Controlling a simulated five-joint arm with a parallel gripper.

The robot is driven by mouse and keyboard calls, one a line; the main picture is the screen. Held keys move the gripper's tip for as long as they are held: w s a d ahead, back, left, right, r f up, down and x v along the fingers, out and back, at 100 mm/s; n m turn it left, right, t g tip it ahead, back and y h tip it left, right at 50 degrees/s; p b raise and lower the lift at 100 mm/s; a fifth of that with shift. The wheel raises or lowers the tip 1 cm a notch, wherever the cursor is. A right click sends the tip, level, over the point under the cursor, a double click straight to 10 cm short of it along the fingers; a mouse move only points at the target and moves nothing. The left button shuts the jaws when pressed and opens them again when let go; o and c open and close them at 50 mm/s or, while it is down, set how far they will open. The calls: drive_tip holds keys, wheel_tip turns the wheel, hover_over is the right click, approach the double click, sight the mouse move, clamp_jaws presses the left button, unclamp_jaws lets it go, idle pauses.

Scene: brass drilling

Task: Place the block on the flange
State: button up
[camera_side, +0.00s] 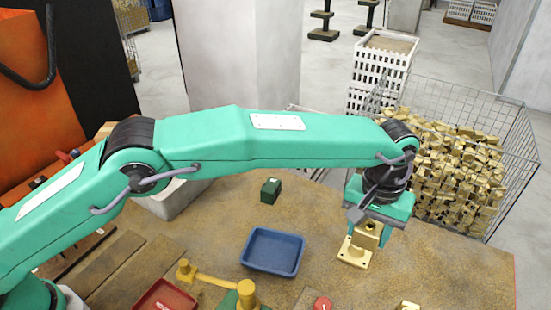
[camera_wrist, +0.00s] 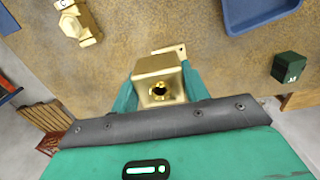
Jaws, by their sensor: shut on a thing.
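My gripper (camera_side: 372,230) points down over the right part of the worktable. In the wrist view my gripper (camera_wrist: 158,92) has its green fingers on both sides of a brass block (camera_wrist: 158,71), shut on it. The block has a round dark hole in the face toward the camera. In the side view the block (camera_side: 367,238) is partly covered by the fingers. A flat brass flange (camera_side: 353,256) lies on the table just below and slightly left of it. Only a corner of the flange (camera_wrist: 179,47) shows past the block in the wrist view. I cannot tell whether block and flange touch.
A blue tray (camera_side: 271,251) and a small dark green block (camera_side: 270,190) stand to the left. A red tray (camera_side: 164,300) and yellow fixture (camera_side: 247,294) are in front. A wire basket (camera_side: 528,155) of brass parts stands behind. Another brass part (camera_wrist: 79,22) lies apart.

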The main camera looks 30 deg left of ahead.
drive_tip(key=shift+w+a+f, duration=0.25)
drive_tip(key=shift+w+f, duration=0.2)
drive_tip(key=shift+w, duration=0.35)
drive_tip(key=shift+w+a+f, duration=0.2)
drive_tip(key=shift+w+f, duration=0.25)
drive_tip(key=shift+w, duration=0.3)
drive_tip(key=shift+w+a+f, duration=0.25)
drive_tip(key=shift+w+f, duration=0.2)
drive_tip(key=shift+w, duration=0.35)
drive_tip(key=shift+f, duration=2)
drive_tip(key=shift+f, duration=0.15)
drive_tip(key=o, duration=1.4)
drive_tip(key=shift+f, duration=0.1)
drive_tip(key=shift+o, duration=0.2)
wheel_tip(320, 180, up, 12)
